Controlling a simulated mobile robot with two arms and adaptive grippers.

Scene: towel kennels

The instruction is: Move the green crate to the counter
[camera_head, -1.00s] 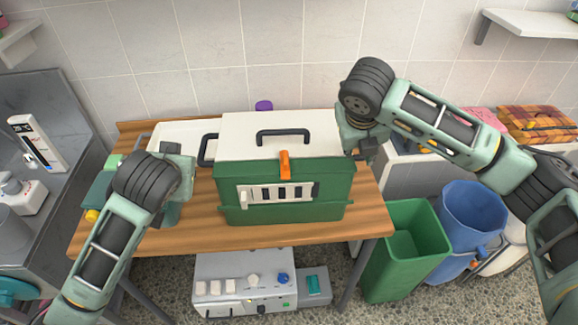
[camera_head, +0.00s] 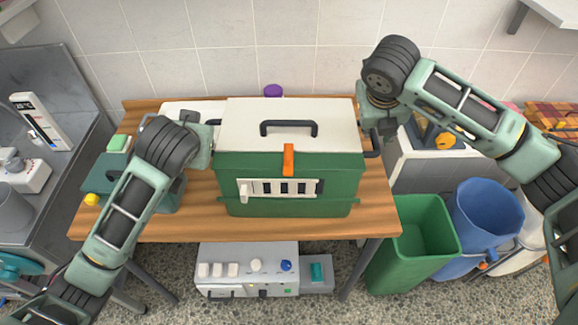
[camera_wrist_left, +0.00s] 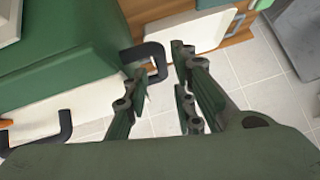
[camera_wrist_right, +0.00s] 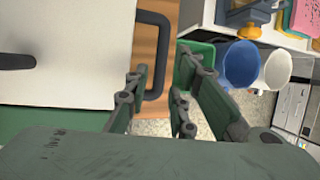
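The green crate (camera_head: 290,175) with a white lid (camera_head: 240,125), an orange latch and a black top handle stands upright on the wooden table (camera_head: 290,228). Black side handles stick out at both ends. My left gripper (camera_head: 208,137) is at its left end; in the left wrist view the open fingers (camera_wrist_left: 162,70) are by the left side handle (camera_wrist_left: 155,52). My right gripper (camera_head: 377,135) is at its right end; in the right wrist view the open fingers (camera_wrist_right: 160,85) are by the right side handle (camera_wrist_right: 158,20). Contact cannot be told. A grey metal counter (camera_head: 75,90) is at left.
A white tray (camera_head: 190,106) and a purple-topped item (camera_head: 273,91) are behind the crate. A teal device (camera_head: 110,175) stands left of it. A green bin (camera_head: 415,240) and blue bin (camera_head: 485,220) stand right of the table. A white box (camera_head: 247,265) is underneath.

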